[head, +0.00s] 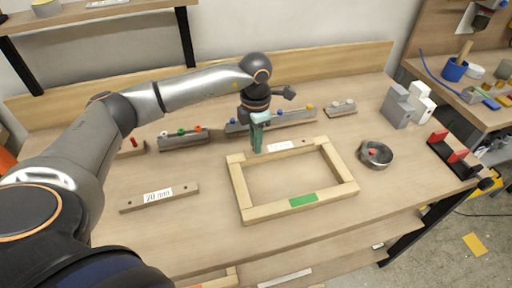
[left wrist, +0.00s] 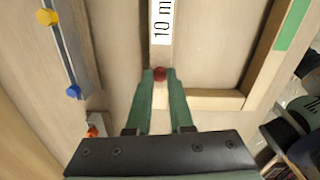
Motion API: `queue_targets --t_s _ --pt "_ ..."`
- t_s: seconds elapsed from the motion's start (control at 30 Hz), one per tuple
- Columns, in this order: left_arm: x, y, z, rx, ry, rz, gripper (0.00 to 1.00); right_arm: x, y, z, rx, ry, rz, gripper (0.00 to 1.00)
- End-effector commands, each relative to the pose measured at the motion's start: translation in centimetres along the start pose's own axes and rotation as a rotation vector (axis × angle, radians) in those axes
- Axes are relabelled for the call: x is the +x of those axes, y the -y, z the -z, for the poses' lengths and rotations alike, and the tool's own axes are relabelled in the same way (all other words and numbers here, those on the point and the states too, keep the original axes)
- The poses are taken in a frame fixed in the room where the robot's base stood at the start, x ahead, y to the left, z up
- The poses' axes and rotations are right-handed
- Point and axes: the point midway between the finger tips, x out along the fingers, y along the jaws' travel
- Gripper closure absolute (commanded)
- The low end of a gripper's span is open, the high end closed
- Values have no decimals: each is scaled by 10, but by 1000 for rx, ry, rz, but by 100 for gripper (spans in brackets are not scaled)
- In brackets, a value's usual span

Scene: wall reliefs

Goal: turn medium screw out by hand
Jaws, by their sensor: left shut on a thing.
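My left gripper (head: 257,148) points down at the far left part of a wooden frame (head: 240,196) on the bench. It is shut on a screw with a red head (left wrist: 160,74), seen between its fingertips in the left wrist view. The screw's shaft is hidden, so I cannot tell how deep it sits. A label reading "10 m" (left wrist: 162,20), cut off by the picture edge, lies on the wooden bar beyond the fingertips. My right gripper is not in view.
A wooden bar labelled 20 mm (head: 158,196) lies to the left. Rails with coloured knobs (head: 184,137) stand behind.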

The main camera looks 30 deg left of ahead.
Motion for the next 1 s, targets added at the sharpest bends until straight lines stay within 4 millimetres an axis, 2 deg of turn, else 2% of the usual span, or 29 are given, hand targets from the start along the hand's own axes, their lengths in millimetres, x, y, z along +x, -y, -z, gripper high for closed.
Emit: queue_targets --t_s 0.3,0.6,0.7,1.0 --pt "0 0 0 -31 -1 1 100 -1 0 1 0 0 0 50" --pt "-1 1 0 -381 -2 1 100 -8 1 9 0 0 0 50" --pt "0 1 0 -439 -1 1 100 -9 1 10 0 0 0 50" --pt "0 1 0 -452 -1 1 100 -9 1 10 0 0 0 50"
